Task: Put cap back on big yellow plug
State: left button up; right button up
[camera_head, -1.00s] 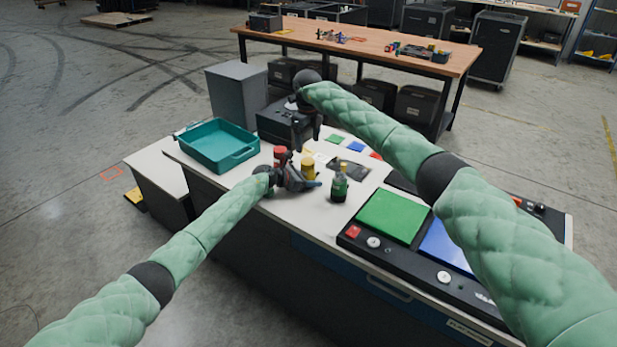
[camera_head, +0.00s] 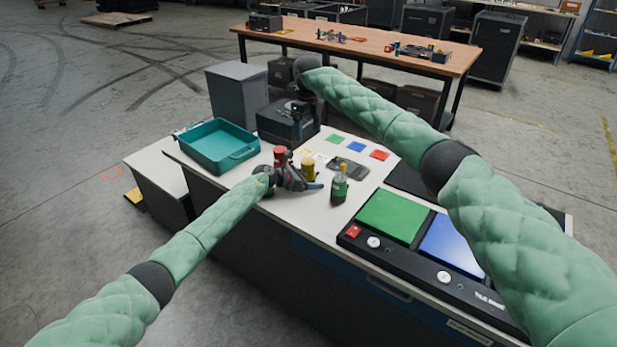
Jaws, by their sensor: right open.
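A yellow cylinder (camera_head: 308,169), which looks like the big yellow plug, stands on the white workbench. My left gripper (camera_head: 304,178) is low beside it, with fingers partly hiding its near side. I cannot tell whether they grip it. A red cylinder (camera_head: 280,154) stands just behind the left gripper. A green bottle-like object with a yellow top (camera_head: 340,186) stands upright to the right. My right gripper (camera_head: 300,108) is open, raised in front of the black box, and looks empty. No separate loose cap can be made out.
A teal tray (camera_head: 216,143) is at the bench's left. A black box (camera_head: 286,124) stands behind. Colored cards (camera_head: 355,147) and a dark flat item (camera_head: 349,168) lie mid-bench. A panel with green (camera_head: 391,215) and blue (camera_head: 452,245) squares fills the right front.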

pick_arm(q)
jog(key=shift+a, duration=0.1)
jog(key=shift+s+a+r+b, duration=0.15)
jog(key=shift+s+a+b, duration=0.15)
jog(key=shift+a, duration=0.25)
jog(key=shift+b+v, duration=0.95)
jog(key=shift+v, duration=2.25)
